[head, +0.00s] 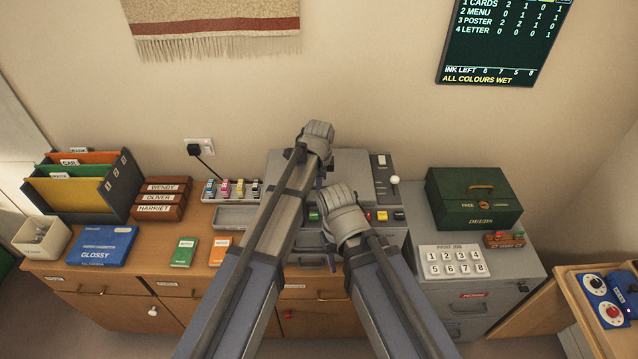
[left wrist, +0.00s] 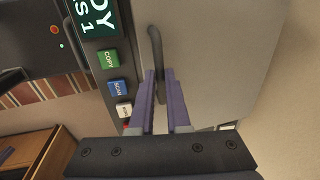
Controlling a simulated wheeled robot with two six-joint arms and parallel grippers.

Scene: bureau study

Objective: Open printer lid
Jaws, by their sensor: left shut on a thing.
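The printer (head: 386,190) stands at the middle of the back wall, partly hidden behind my arms. Its grey lid (head: 350,165) looks flat and down in the head view. In the left wrist view the lid (left wrist: 215,50) fills the right side, with a dark bar handle (left wrist: 154,45) along its edge. My left gripper (left wrist: 160,78) is shut on this handle, its purple fingers on either side. COPY (left wrist: 109,59) and SCAN (left wrist: 117,88) buttons are just left of the fingers. In the head view my left fingers are hidden by the arm.
Ink cartridges (head: 232,188) stand left of the printer. A green deeds box (head: 473,197) and a numbered keypad (head: 455,262) are to the right, on a grey cabinet. A white-knobbed lever (head: 394,180) rises beside the lid. My right forearm crosses in front of the printer.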

